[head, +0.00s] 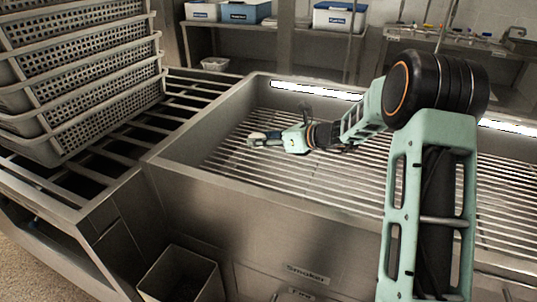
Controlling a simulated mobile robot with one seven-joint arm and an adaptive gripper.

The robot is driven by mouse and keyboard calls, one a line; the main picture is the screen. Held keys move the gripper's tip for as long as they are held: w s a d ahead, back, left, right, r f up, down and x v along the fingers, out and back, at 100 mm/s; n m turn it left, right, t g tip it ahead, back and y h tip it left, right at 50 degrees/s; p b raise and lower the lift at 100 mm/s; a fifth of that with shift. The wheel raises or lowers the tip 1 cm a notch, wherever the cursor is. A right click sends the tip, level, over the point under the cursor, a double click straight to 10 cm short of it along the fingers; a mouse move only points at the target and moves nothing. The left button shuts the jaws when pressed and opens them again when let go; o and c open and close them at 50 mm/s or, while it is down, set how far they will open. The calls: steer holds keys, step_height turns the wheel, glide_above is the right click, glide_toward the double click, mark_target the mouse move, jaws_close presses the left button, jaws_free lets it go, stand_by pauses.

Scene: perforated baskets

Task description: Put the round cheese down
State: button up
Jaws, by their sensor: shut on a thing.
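My gripper (258,140) reaches out over the slatted rack in the metal basin (330,178), near its far left part. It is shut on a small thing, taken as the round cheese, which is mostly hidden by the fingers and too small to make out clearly. The gripper points to the left, low over the slats. I cannot tell whether the held thing touches them.
Stacked perforated baskets (85,70) stand on a slatted rack (195,88) at the left. A square metal bin (180,275) is below the basin's front. Boxes (340,17) sit on a back shelf. The slats around my gripper look clear.

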mark_target(267, 158)
steer(key=w+f, duration=0.1)
steer(key=w+d+f, duration=0.1)
steer(key=f, duration=0.1)
steer(key=shift+w+d+f+b, duration=0.15)
steer(key=shift+f+b, duration=0.2)
steer(key=shift+f, duration=0.5)
steer(key=shift+w+f+b, duration=0.1)
steer(key=shift+f+b, duration=0.25)
steer(key=shift+f, duration=0.45)
steer(key=shift+f, duration=0.1)
steer(key=o, duration=1.2)
steer(key=shift+c, duration=0.2)
steer(key=shift+d+r, duration=0.15)
steer(key=shift+r, duration=0.05)
steer(key=p+v, duration=0.2)
steer(key=v, duration=0.9)
steer(key=shift+s+d, duration=0.25)
steer(key=shift+s, duration=0.05)
steer(key=shift+r, duration=0.1)
